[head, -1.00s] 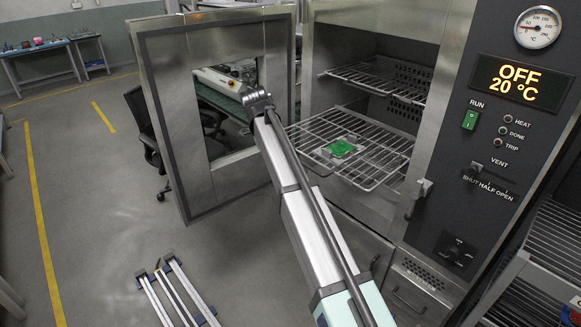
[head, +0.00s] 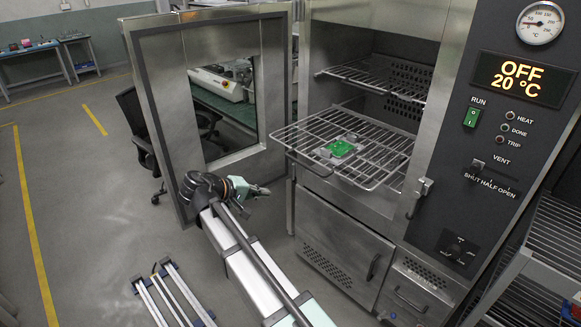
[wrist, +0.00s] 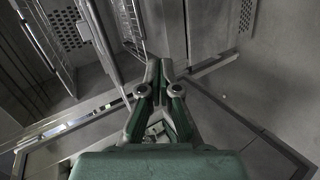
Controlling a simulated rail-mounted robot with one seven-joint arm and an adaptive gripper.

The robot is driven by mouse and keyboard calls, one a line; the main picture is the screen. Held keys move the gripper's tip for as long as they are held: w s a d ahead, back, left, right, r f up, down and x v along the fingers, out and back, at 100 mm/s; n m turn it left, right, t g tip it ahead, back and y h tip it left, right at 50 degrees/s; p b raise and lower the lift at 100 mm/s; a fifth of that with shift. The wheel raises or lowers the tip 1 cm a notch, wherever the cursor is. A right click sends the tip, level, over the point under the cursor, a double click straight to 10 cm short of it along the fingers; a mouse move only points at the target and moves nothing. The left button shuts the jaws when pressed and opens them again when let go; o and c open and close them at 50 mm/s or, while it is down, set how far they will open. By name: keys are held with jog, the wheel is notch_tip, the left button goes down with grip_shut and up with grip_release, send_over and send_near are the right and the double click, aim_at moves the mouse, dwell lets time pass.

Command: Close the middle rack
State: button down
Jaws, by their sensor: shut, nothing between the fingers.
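The middle rack (head: 385,164) is a wire shelf slid partly out of the open oven, its front edge sticking out past the opening. A green board-like piece (head: 341,148) on a small grey holder lies on it. My gripper (head: 266,191) is in front of the oven, below and left of the rack's front edge, apart from it. Its fingers are together and empty; the wrist view also shows the shut fingertips (wrist: 165,66). Wire rack bars (wrist: 93,38) pass at upper left in that view; which rack they belong to is unclear.
The oven door (head: 165,100) stands wide open at left, close to my gripper. An upper rack (head: 375,78) sits inside the oven. A control panel (head: 490,130) is at right. A low metal frame (head: 175,295) lies on the floor at lower left.

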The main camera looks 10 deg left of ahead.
aim_at(301, 164)
notch_tip(301, 164, up, 5)
jog(key=w+d+n+t+h, duration=0.1)
jog(key=n+t, duration=0.3)
jog(key=n, duration=1.6)
jog(key=p+x, duration=0.4)
jog(key=x, duration=0.8)
jog(key=shift+w+r, duration=0.1)
jog(key=shift+w, duration=0.15)
jog(key=shift+w+d+p, duration=0.3)
jog(key=shift+w+d, duration=0.05)
jog(key=shift+w, duration=0.05)
